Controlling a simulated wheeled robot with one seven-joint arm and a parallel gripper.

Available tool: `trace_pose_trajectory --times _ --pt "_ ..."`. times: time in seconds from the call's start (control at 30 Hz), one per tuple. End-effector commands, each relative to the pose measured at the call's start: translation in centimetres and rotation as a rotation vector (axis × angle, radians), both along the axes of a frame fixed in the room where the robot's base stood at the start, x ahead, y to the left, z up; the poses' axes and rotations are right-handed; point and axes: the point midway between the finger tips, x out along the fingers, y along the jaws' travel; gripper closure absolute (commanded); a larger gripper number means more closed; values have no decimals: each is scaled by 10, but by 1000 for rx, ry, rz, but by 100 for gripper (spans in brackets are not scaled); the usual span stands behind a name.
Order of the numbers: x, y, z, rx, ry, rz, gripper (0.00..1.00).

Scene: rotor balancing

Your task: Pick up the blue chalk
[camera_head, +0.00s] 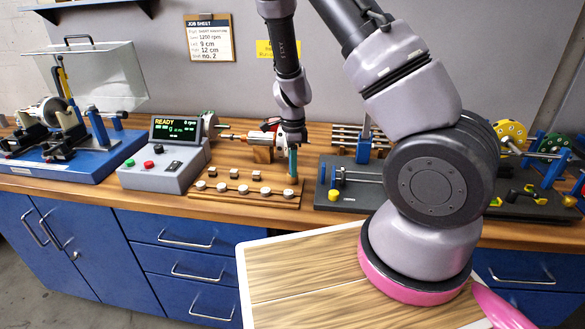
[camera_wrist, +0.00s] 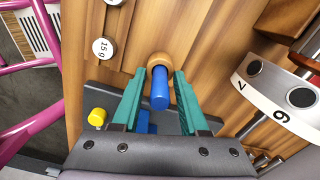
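The blue chalk (camera_wrist: 160,98) stands in a round wooden holder (camera_wrist: 160,60) on the wooden board. My gripper (camera_wrist: 162,76) is open, with its teal fingers on either side of the chalk. Gaps show between the chalk and both fingers, so it is not clasped. In the head view my gripper (camera_head: 293,160) points down at the right end of the wooden board (camera_head: 235,206); there the chalk is hard to tell from the teal fingers.
Several round weights (camera_head: 243,190) sit on the board, one marked 15 g (camera_wrist: 103,48). A control box (camera_head: 165,165) reading READY stands to the left. A dark tray (camera_head: 345,200) with a yellow knob (camera_wrist: 97,117) lies close on the right. A numbered white part (camera_wrist: 280,90) is near my gripper.

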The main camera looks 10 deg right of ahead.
Motion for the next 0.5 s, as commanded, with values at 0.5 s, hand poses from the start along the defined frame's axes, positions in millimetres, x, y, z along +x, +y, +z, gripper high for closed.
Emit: trace_pose_trajectory --times 0.5 --pt "0 1 9 1 -1 3 100"
